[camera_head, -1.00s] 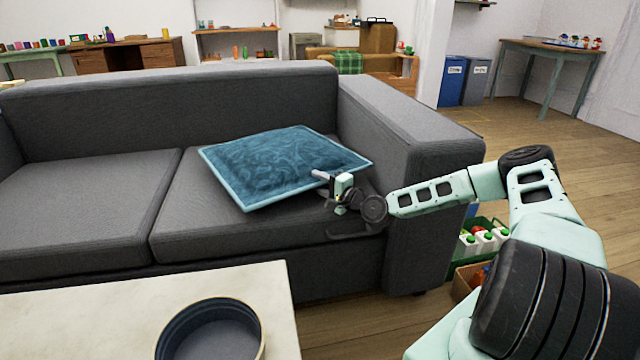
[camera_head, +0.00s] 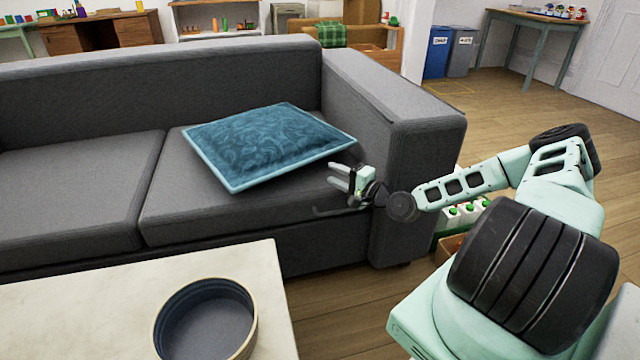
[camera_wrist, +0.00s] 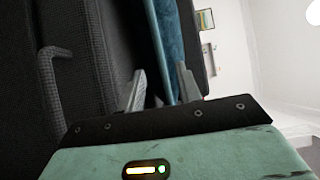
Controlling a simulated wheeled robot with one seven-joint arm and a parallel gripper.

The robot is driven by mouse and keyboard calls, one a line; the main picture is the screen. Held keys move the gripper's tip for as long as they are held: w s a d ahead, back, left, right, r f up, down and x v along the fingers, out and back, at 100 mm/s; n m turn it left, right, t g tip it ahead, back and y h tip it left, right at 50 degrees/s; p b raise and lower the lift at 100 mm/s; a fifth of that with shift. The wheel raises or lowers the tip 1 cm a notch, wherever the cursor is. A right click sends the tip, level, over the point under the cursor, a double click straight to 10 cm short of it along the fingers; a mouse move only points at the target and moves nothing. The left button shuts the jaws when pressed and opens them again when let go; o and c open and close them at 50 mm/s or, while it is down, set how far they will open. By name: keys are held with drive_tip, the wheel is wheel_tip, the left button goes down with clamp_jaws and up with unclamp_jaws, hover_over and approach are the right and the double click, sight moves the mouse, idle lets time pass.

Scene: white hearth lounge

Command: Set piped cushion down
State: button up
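The piped cushion (camera_head: 268,145) is blue with a swirled pattern and a light blue piped edge. It lies on the right seat of the grey sofa (camera_head: 190,212), pattern side up. My gripper (camera_head: 334,175) is just off the cushion's near right edge, low by the sofa's right armrest. Its two fingers are apart, with nothing held between them. In the wrist view the fingers (camera_wrist: 163,88) stand spread, and the cushion's edge (camera_wrist: 160,45) shows beyond the gap. The cushion's underside is hidden.
The sofa's right armrest (camera_head: 425,135) rises close behind my gripper. A pale table (camera_head: 80,310) with a round dark bowl (camera_head: 205,320) stands in front. The left seat is clear.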

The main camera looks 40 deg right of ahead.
drive_tip(key=s+a+f+n+g+y, duration=0.1)
drive_tip(key=s+a+n+g, duration=0.2)
drive_tip(key=a+n+g, duration=0.6)
drive_tip(key=s+a+n+g+y, duration=0.15)
drive_tip(key=a+n+g, duration=0.25)
drive_tip(key=a, duration=0.9)
drive_tip(key=s+a+r+n+g+h, duration=0.1)
drive_tip(key=s+a+r+n+h, duration=0.1)
drive_tip(key=s+r, duration=0.4)
drive_tip(key=s+a+r+n+g+h, duration=0.1)
drive_tip(key=s+a+r+n+g, duration=0.1)
drive_tip(key=s+a+r+n, duration=0.2)
drive_tip(key=s+a+r+n+g+h, duration=0.1)
drive_tip(key=s+a+r+n, duration=0.3)
drive_tip(key=s, duration=1.3)
drive_tip(key=a+r+h, duration=0.1)
drive_tip(key=a+r, duration=0.2)
drive_tip(key=shift+a+r+g+h, duration=0.3)
drive_tip(key=shift+a+h, duration=0.05)
drive_tip(key=shift+r, duration=0.1)
wheel_tip(320, 180, up, 35)
drive_tip(key=p, duration=3.5)
